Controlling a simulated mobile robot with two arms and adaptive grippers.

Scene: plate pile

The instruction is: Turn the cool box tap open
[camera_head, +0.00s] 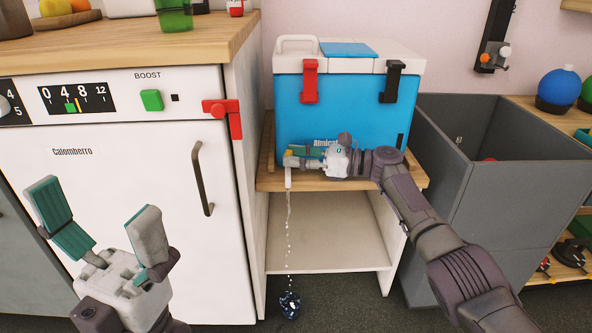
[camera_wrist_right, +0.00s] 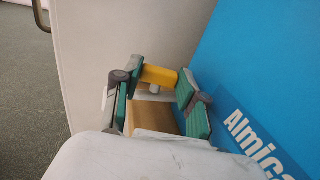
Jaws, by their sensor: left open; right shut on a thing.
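The cool box (camera_head: 350,115) is blue with a white lid and stands on a wooden shelf top. Its tap has a white spout (camera_head: 288,178) low at the front left. The tap's yellow handle (camera_wrist_right: 160,76) lies between the fingers of my right gripper (camera_head: 300,156) in the right wrist view. That gripper is shut on the handle and partly hides the tap in the head view. A thin broken stream of water (camera_head: 288,230) falls from the spout. My left gripper (camera_head: 96,207) is open and empty in front of the white oven.
A dark blue, speckled thing (camera_head: 290,304) sits on the floor under the stream. A white appliance (camera_head: 130,180) with a handle stands at left, a grey bin (camera_head: 500,150) at right. The lower shelf (camera_head: 330,245) is empty.

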